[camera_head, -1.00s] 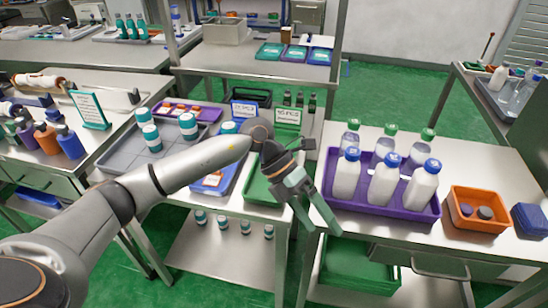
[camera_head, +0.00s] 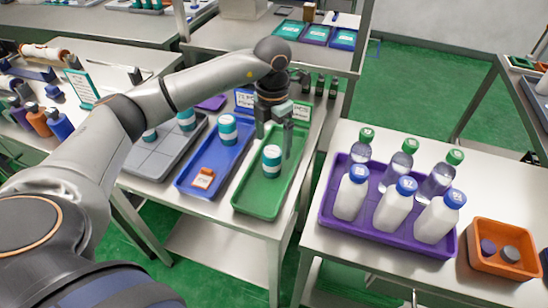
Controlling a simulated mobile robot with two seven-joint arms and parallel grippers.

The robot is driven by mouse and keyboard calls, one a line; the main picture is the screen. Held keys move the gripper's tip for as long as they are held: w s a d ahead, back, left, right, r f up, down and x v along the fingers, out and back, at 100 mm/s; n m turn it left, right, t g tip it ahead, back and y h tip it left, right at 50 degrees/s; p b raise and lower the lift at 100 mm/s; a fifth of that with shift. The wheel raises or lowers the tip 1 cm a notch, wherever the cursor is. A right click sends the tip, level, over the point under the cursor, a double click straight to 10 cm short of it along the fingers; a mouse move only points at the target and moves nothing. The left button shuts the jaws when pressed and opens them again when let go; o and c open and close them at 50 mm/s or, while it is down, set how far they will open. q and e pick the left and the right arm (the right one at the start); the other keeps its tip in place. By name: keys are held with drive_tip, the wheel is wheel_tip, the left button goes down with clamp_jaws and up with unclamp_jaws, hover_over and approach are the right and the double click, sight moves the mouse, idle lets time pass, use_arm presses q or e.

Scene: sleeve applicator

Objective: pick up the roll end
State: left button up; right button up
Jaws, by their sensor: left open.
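A pale roll with orange-brown ends (camera_head: 45,51) lies on the bench at the far left; it is small, and I cannot make out a loose end. My left gripper (camera_head: 274,140) is far to the right of it, pointing down over the green tray (camera_head: 260,208). Its two fingers are apart. A white and teal jar (camera_head: 271,162) stands upright in that tray, just below the fingers. I see nothing clearly held. My right gripper is not in view.
A blue tray (camera_head: 190,190) holds a teal jar (camera_head: 228,130) and a small orange item (camera_head: 203,178). A purple tray (camera_head: 325,215) of bottles and an orange bin (camera_head: 480,268) stand on the right table. My left arm crosses above the grey tray (camera_head: 150,168).

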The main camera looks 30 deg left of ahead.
sight(272, 162)
use_arm(q)
drive_tip(key=f, duration=0.4)
drive_tip(key=f+p, duration=0.1)
drive_tip(key=f, duration=0.3)
drive_tip(key=shift+a+f, duration=0.2)
drive_tip(key=shift+f, duration=0.05)
drive_tip(key=shift+w, duration=0.1)
drive_tip(key=c, duration=1.5)
